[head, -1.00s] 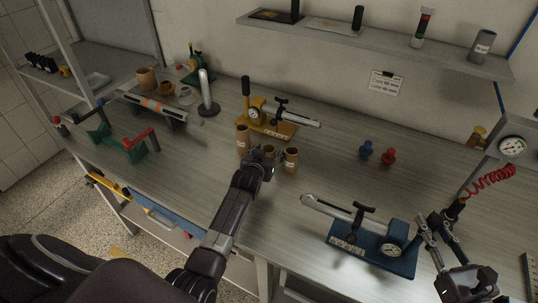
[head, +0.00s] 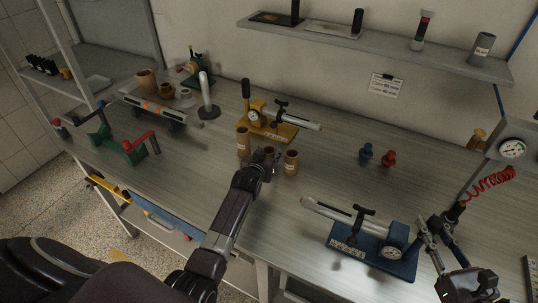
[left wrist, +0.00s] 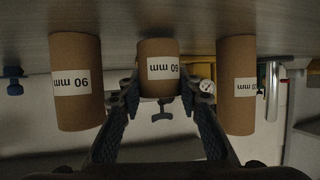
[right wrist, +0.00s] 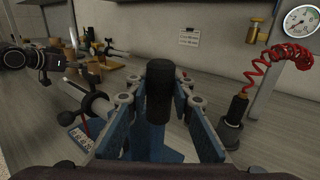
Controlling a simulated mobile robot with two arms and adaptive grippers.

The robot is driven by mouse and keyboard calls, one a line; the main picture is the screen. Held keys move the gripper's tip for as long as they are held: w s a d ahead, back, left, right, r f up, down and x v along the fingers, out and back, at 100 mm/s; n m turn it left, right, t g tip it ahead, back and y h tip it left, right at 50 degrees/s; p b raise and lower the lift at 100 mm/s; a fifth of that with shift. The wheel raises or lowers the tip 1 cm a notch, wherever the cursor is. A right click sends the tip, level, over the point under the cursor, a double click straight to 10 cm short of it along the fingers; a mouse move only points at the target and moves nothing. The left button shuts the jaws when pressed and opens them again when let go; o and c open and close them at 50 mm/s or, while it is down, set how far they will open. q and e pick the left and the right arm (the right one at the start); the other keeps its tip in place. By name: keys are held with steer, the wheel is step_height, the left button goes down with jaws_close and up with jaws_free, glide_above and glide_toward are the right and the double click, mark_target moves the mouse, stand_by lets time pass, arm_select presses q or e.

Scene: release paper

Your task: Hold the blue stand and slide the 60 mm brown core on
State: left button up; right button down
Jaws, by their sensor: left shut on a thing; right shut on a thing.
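The blue stand (head: 374,255) lies at the front right of the bench, with a grey bar pointing left and a gauge at its right. My right gripper (head: 433,228) is shut on its upright black handle, which also shows between the fingers in the right wrist view (right wrist: 160,92). The short brown core labelled 60 mm (left wrist: 158,68) is between the fingers of my left gripper (left wrist: 158,95), which is shut on it. It appears upside down in the left wrist view. In the head view, my left gripper (head: 266,158) mostly hides this core.
Two taller brown cores stand close on either side, left (head: 243,141) and right (head: 291,162). The yellow stand (head: 268,125) is behind. Blue and red knobs (head: 366,151) stand further right. A red coiled hose (head: 490,181) hangs beside the right gripper. Bench between cores and blue stand is clear.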

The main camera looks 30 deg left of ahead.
arm_select(q)
step_height(320, 180, up, 8)
steer(key=s+f, duration=0.1)
steer(key=s+d+f+n+h, duration=0.2)
steer(key=shift+s+f, duration=0.2)
steer(key=shift+s, duration=0.2)
steer(key=s+f+n+h, duration=0.1)
steer(key=s+d+n+h, duration=0.1)
steer(key=s+d+f+n, duration=0.1)
steer(key=s, duration=0.1)
steer(key=shift+s+f+n+g+h, duration=0.1)
steer(key=shift+f+n+g+h, duration=0.25)
steer(key=shift+n+g+h, duration=0.05)
steer(key=s+n+h, duration=0.1)
steer(key=s+n, duration=0.1)
steer(key=s+d+n+h, duration=0.1)
steer(key=s+n, duration=0.1)
steer(key=s+d+n+t+h, duration=0.1)
steer(key=s, duration=0.2)
steer(key=shift+d+r+n+h, duration=0.15)
steer(key=shift+r+n+h, duration=0.15)
steer(key=shift+n+h, duration=0.1)
steer(key=shift+s+d+r+n, duration=0.1)
steer(key=shift+s+r+n, duration=0.2)
steer(key=shift+s, duration=0.1)
steer(key=shift+d, duration=2.85)
